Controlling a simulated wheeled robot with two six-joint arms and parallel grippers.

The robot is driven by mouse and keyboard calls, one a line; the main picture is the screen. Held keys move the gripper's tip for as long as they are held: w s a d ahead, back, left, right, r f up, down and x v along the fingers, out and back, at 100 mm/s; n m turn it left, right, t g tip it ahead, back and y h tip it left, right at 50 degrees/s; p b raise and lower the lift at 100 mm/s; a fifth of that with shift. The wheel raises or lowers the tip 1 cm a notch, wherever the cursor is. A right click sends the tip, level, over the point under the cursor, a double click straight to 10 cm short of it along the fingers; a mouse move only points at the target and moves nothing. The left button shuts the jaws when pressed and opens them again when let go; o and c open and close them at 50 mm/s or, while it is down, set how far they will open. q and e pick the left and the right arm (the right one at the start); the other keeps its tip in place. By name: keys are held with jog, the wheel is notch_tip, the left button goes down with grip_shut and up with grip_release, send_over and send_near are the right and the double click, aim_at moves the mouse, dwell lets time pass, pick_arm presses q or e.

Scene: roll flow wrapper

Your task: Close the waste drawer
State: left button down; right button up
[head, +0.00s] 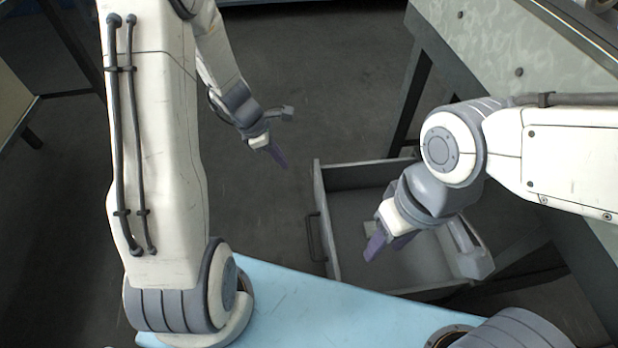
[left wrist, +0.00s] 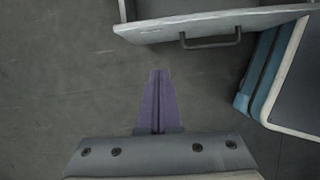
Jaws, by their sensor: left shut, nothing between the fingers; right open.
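The waste drawer (head: 345,178) is a grey open-topped box, pulled out from under the machine in the head view. Its front panel faces left and carries a dark bar handle (head: 314,238). In the left wrist view the drawer front (left wrist: 215,22) and its handle (left wrist: 211,41) show at the top. My left gripper (head: 279,157) is shut and empty, to the left of the drawer and apart from it; its purple fingers (left wrist: 158,100) point toward the front panel. My right gripper (head: 388,245) is open above the drawer and hides part of its inside.
The machine (head: 480,50) stands at the right, with a dark leg (head: 408,100) behind the drawer. My light blue base lies below the drawer at the front. Bare grey floor (head: 310,60) is free left of and behind the drawer. Another table stands at the far left.

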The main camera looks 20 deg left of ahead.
pick_arm(q)
jog(key=w+d+f+b, duration=0.3)
jog(key=d+f+b, duration=0.3)
jog(key=f+b, duration=0.2)
jog(key=shift+d+f+n, duration=0.3)
jog(key=shift+f, duration=0.55)
